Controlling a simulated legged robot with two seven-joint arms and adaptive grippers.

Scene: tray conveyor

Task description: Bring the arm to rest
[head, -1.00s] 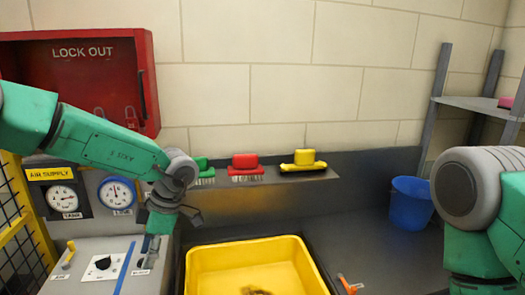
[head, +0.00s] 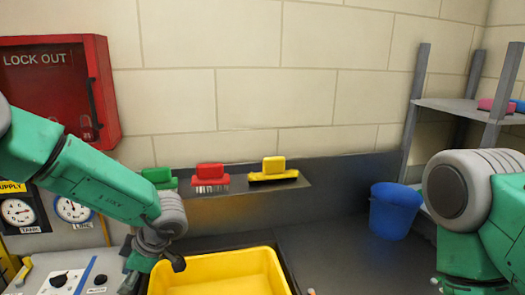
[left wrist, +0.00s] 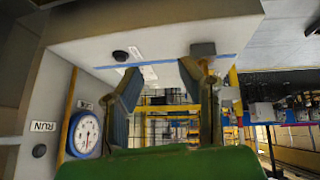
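My left gripper (head: 148,268) hangs at the left rim of the yellow tray, with its fingers partly out of clear sight in the head view. In the left wrist view its two fingers (left wrist: 160,88) stand apart with nothing between them. My left arm (head: 95,180) reaches in from the left, bent down at the wrist. My right arm (head: 480,210) shows at the right edge; its gripper is outside the picture.
The yellow tray (head: 215,264) is below, cut by the frame. The control panel (head: 45,268) with gauges is at left. Green (head: 160,176), red (head: 210,172) and yellow (head: 273,168) brushes sit on a ledge. A blue bucket (head: 394,210) stands right. The dark counter between is mostly clear.

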